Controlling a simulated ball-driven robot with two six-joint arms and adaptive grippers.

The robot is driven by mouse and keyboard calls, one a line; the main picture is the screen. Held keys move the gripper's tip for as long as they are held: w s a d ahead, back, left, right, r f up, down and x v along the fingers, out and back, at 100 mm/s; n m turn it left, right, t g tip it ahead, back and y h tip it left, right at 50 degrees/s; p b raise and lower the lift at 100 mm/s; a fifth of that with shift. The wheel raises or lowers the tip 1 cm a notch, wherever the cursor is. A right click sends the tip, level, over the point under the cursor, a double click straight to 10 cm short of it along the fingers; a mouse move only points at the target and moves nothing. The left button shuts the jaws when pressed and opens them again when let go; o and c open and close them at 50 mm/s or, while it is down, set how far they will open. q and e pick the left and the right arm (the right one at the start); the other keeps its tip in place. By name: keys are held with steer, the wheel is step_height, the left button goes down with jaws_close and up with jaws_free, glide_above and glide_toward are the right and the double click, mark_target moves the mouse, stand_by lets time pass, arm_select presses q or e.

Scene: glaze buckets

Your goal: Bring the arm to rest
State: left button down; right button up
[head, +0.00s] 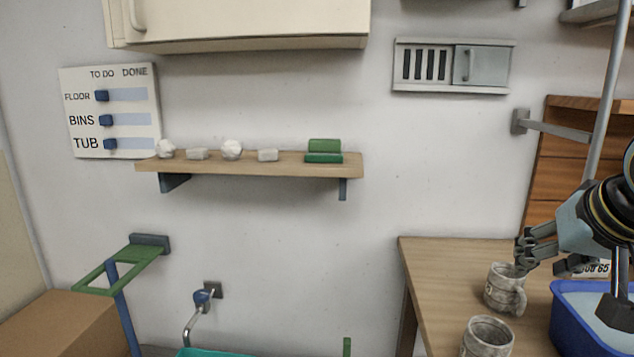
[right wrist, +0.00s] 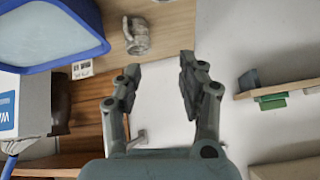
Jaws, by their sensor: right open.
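My right gripper (head: 541,256) comes in from the right edge of the head view, above the wooden table. Its fingers are spread with nothing between them, as the right wrist view also shows (right wrist: 160,68). A grey mottled mug (head: 503,290) stands on the table just below the fingers in the head view. I cannot tell from the head view how far above it they are. The mug also shows past the fingertips in the right wrist view (right wrist: 137,36). My left gripper is in neither view.
A blue tub (head: 568,331) with pale contents is beside the mugs, partly behind my arm. A second mug (head: 487,340) stands at the lower edge. The wooden table (head: 430,260) is clear behind the mugs. A wall shelf (head: 240,168) holds small items.

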steer(key=s+a+f+n+g, duration=0.2)
steer(key=s+f, duration=0.5)
steer(key=s, duration=0.5)
steer(key=s+a+f+n+g, duration=0.1)
steer(key=s+f+n+g, duration=0.15)
steer(key=s+f, duration=0.7)
steer(key=s+d+f+g+b, duration=0.1)
steer(key=s+f+b, duration=0.2)
steer(key=f, duration=1.2)
steer(key=s+d+f+b, duration=0.1)
steer(key=s+f+b, duration=0.15)
steer(key=f, duration=1.35)
steer(key=s+d+f+g+b, duration=0.1)
steer(key=s+f+b, duration=0.5)
steer(key=s+f, duration=1.2)
step_height(320, 180, down, 3)
steer(key=shift+d+r, duration=0.1)
steer(key=shift+d, duration=0.05)
steer(key=shift+g, duration=0.25)
